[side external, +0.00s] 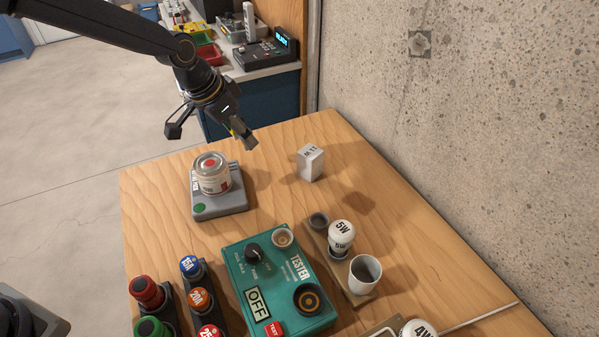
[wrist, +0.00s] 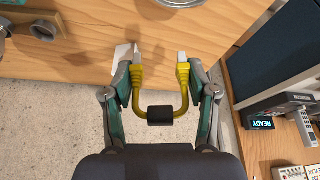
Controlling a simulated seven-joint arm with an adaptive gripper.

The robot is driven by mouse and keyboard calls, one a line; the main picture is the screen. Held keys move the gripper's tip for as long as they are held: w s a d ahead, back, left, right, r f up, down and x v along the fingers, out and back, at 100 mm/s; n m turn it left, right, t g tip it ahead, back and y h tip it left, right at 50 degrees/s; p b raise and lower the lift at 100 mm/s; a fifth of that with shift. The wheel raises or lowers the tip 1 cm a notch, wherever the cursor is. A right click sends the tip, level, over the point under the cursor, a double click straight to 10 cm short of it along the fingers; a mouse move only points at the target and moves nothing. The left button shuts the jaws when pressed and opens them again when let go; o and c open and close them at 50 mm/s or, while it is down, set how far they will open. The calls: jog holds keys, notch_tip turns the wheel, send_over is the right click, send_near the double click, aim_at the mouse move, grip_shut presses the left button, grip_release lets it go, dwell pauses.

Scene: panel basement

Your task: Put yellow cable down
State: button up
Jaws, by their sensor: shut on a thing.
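The yellow cable (wrist: 137,88) is a short U-shaped lead with a metal-tipped plug at each end and a black block at its middle. In the wrist view, my gripper (wrist: 160,78) spans it, with one finger against each yellow plug. In the side external view, my gripper (side external: 212,134) hangs in the air above the table's back left edge, behind the grey scale. Only a small yellow patch of the cable (side external: 236,131) shows there, mostly hidden by the finger.
A can sits on the grey scale (side external: 222,209). A white block (side external: 311,163) stands near the wall. The teal tester (side external: 275,290), a bulb rack (side external: 330,250) and coloured fuses (side external: 147,291) fill the front. Bare wooden table (side external: 262,180) lies between scale and block. A bench (side external: 262,68) stands behind.

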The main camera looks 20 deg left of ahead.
jog(key=s+d+m+h, duration=0.1)
jog(key=s+d+m, duration=0.1)
jog(key=s+d, duration=0.6)
jog(key=s+d+m, duration=0.1)
jog(key=s+d, duration=0.3)
jog(key=d, duration=0.7)
send_over(364, 213)
jog(key=s+a, duration=0.1)
jog(key=shift+g, duration=0.4)
notch_tip(364, 213, down, 8)
jog(key=shift+s+a+f, duration=0.1)
jog(key=shift+s+f, duration=0.05)
jog(key=shift+f, duration=0.35)
jog(key=shift+d+f, duration=0.2)
jog(key=shift+f, duration=1.35)
jog(key=shift+f, duration=0.15)
jog(key=o, duration=1)
